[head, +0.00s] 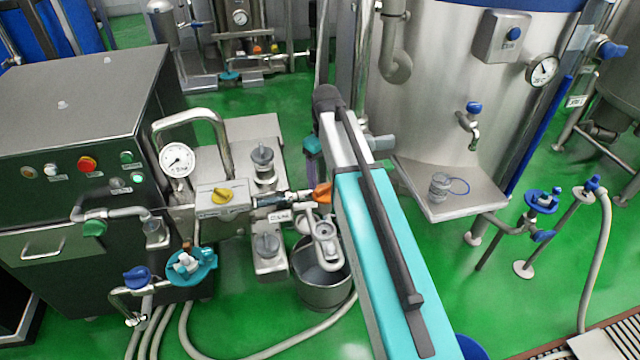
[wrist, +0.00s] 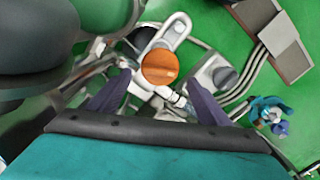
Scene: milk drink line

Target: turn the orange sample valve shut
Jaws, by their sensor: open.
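The orange sample valve (head: 322,193) sits at the right end of a short pipe beside the metal pump block, partly hidden by my arm in the head view. In the wrist view its orange knob (wrist: 160,66) shows from above, near the middle and just beyond the fingers. My gripper (wrist: 160,86) is open, with one purple finger to each side of the knob's line and nothing between them. The fingers look apart from the knob; how far above it they are, I cannot tell. In the head view a purple finger shows left of my arm.
A metal bucket (head: 325,288) stands below the valve. The large steel tank (head: 430,110) with a shelf (head: 470,205) stands to the right. Hoses cross the green floor.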

